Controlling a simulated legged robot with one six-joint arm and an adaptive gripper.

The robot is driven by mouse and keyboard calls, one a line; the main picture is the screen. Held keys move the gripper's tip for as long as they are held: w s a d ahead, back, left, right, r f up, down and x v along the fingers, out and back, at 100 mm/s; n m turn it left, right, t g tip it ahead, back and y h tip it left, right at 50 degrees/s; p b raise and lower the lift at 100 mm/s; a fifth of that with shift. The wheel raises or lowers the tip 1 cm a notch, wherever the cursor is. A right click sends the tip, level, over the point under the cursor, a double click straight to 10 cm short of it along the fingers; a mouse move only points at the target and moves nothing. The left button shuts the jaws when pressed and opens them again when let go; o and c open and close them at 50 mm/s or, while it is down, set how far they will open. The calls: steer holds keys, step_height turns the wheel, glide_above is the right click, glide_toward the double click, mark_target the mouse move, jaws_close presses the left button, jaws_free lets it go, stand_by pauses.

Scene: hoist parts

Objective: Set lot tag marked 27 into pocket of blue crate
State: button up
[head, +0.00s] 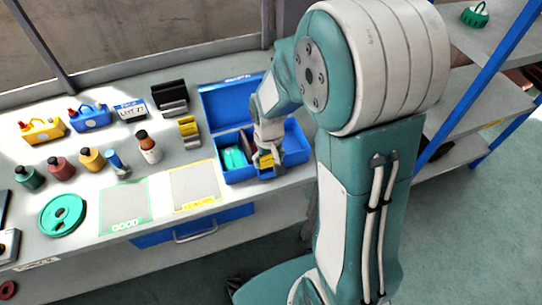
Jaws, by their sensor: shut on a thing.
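The lot tag (130,111), a white plate with a blue top band that reads LOT 27, stands on the bench at the back left, well apart from my gripper. The blue crate (237,178) stands at the bench's right end with its blue back panel (225,104) upright. A teal item (233,158) lies in its left part. My gripper (266,157) points down into the middle of the crate and is shut on a small yellow piece (266,163). My arm hides part of the crate. I cannot make out its pocket.
Yellow and blue bottles (43,130) and several small bottles (90,159) stand at the left. A brown bottle (149,149), black holder (171,99) and yellow-topped block (189,131) stand left of the crate. The green-outlined (124,208) and yellow-outlined (196,186) mats are empty.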

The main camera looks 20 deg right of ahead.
mark_target(271, 167)
steer(key=shift+a+f, duration=0.1)
steer(key=shift+f, duration=0.65)
steer(key=shift+c, duration=0.2)
steer(key=shift+f, duration=0.1)
steer(key=shift+c, duration=0.4)
steer(key=shift+s, duration=0.1)
steer(key=shift+f, duration=0.3)
steer(key=shift+c, duration=0.7)
steer(key=shift+f, duration=0.1)
steer(key=shift+o, duration=0.6)
steer(key=shift+s+d+f, duration=0.1)
steer(key=shift+d+f, duration=0.2)
steer(key=shift+d+f, duration=0.1)
steer(key=shift+f, duration=0.1)
steer(key=shift+o, duration=0.7)
steer(key=shift+f, duration=0.15)
